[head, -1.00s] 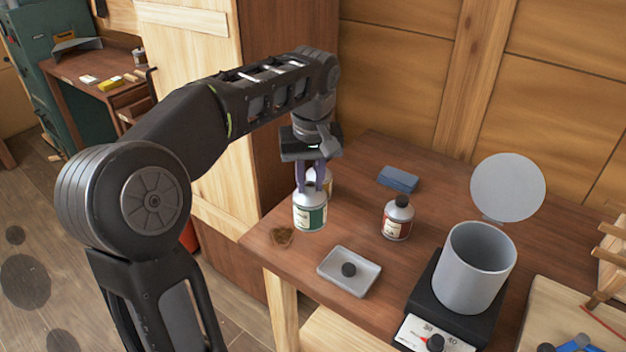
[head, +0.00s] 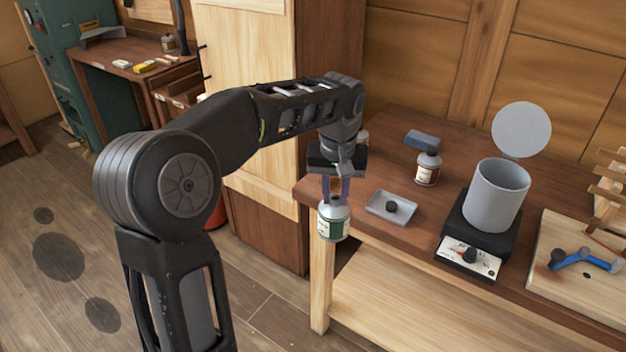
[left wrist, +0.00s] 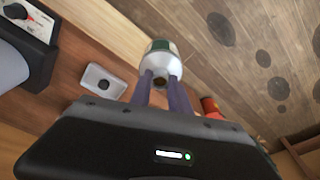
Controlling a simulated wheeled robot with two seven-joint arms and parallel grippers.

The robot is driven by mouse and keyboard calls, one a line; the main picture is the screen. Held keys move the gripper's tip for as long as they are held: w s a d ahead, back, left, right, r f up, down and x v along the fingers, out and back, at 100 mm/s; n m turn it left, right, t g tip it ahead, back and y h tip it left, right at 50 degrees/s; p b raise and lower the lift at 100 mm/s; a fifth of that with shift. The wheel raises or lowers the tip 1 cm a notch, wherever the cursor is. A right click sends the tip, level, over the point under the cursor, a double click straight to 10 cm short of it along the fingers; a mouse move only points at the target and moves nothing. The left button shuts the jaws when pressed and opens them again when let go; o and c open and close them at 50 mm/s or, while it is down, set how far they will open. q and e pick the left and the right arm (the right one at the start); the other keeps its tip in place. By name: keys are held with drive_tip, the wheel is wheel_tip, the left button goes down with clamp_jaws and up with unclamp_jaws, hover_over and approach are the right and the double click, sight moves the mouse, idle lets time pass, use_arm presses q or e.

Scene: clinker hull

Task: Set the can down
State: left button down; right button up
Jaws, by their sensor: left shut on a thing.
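The can (head: 333,224) is white with a green label and hangs roughly upright in my left gripper (head: 335,197). The gripper's two purple fingers are shut on its upper part. In the head view the can overlaps the workbench's (head: 365,222) front left corner. In the left wrist view the can (left wrist: 163,52) shows between the fingers (left wrist: 163,82), with a dark round spot on its top. There it lies past the bench edge, with plank floor beyond. My right gripper is not in view.
A grey tray (head: 373,208) with a black knob-like piece, a red-labelled bottle (head: 427,172) and a blue block (head: 422,140) are on the bench. A grey pot (head: 497,197) stands on a black heater (head: 455,238). A lower shelf (head: 420,310) lies beneath.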

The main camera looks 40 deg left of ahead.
use_arm(q)
drive_tip(key=w+d+f+m, duration=0.1)
drive_tip(key=d+f+m, duration=0.4)
drive_tip(key=d+f, duration=0.6)
drive_tip(key=d, duration=0.2)
drive_tip(key=shift+d+f+m+h, duration=0.15)
drive_tip(key=shift+d+m+h, duration=0.15)
drive_tip(key=shift+d+h, duration=0.1)
drive_tip(key=shift+w, duration=0.1)
